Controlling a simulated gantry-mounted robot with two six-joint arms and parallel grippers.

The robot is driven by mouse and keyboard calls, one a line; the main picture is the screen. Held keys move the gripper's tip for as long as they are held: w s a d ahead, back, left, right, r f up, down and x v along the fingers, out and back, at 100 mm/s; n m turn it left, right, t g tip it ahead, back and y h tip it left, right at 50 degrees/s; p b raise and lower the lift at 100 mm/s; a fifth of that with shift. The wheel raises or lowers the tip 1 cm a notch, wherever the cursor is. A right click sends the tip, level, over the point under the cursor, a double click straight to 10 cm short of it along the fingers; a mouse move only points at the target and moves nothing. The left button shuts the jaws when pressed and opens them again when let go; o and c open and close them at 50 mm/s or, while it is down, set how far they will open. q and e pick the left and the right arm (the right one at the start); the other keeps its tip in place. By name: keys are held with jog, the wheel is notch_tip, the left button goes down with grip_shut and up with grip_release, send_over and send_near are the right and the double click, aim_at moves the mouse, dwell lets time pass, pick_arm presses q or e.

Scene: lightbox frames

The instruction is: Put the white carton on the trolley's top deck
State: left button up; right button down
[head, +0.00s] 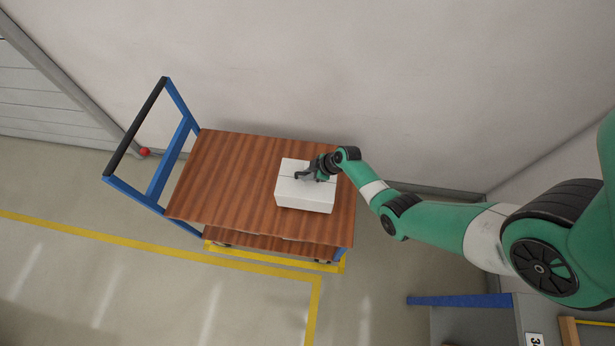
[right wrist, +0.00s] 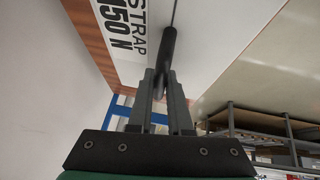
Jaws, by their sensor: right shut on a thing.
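The white carton (head: 306,196) is over the right part of the trolley's brown wooden top deck (head: 225,180). It looks level; I cannot tell whether it rests on the deck or hangs just above it. My right gripper (head: 312,175) is over the carton's top. In the right wrist view the gripper (right wrist: 162,88) is shut on a dark handle (right wrist: 168,52) on the carton (right wrist: 190,30), beside printed black lettering. The carton hides part of the deck. My left gripper is not in view.
The trolley's blue frame with a black push bar (head: 135,130) rises at the deck's left end. The left half of the deck is bare. A pale wall (head: 330,70) stands behind. Yellow lines (head: 130,237) mark the floor. A blue-edged shelf (head: 460,300) is at lower right.

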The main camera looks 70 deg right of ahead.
aim_at(307, 183)
jog(key=f, duration=0.1)
jog(key=f+b, duration=0.1)
jog(key=f, duration=0.1)
jog(key=shift+w+d+b, duration=0.15)
jog(key=shift+d+b, duration=0.1)
jog(key=shift+b, duration=0.15)
jog(key=shift+a+f, duration=0.1)
jog(key=shift+f, duration=0.05)
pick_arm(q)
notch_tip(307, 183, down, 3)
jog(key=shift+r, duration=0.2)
pick_arm(e)
jog(key=shift+f, duration=0.1)
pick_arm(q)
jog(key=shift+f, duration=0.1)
pick_arm(e)
jog(key=c, duration=0.8)
grip_release()
jog(key=shift+c, duration=0.2)
